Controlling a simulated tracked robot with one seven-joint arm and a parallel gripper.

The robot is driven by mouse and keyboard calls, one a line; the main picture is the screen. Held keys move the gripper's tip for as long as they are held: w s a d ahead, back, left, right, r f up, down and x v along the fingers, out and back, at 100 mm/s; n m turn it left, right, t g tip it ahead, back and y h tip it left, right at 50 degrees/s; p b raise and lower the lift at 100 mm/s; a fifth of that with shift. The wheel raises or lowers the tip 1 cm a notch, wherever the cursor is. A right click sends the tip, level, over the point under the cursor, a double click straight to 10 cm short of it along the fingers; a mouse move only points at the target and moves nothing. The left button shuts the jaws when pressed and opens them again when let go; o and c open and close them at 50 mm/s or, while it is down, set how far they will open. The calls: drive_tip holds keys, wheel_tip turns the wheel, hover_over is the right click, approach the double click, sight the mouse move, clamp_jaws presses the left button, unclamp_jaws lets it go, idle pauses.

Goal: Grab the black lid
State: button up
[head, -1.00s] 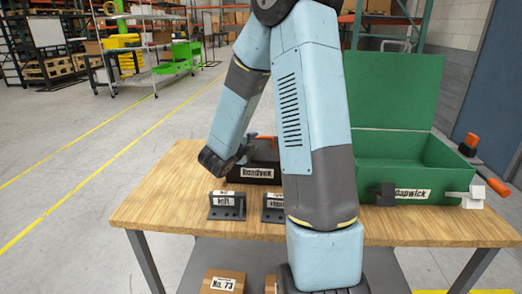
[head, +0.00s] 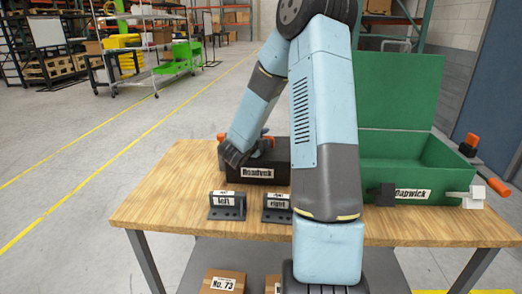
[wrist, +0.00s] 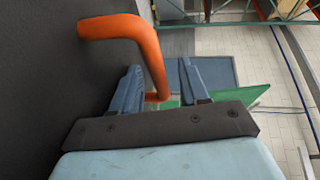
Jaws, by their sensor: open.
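A dark, flat surface (wrist: 45,75) with an orange bent handle (wrist: 125,27) fills the left of the wrist view. It looks like the black lid, but its edges are out of view. In the head view, a black box (head: 282,174) with a white label stands at the back of the table, and my arm hides part of it and its top. My gripper (head: 240,152) is at the box's upper left. In the wrist view, my gripper (wrist: 160,68) is open, and part of the handle appears between its fingers. I cannot tell whether they touch it.
A green case (head: 430,152) with its lid raised stands on the right of the wooden table (head: 165,195). Two small black brackets, labelled left (head: 227,207) and right (head: 277,209), stand in front of the black box. The table's left end is clear.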

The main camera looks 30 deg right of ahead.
clamp_jaws()
idle(0.3)
idle(0.3)
drive_tip(key=shift+r, duration=0.1)
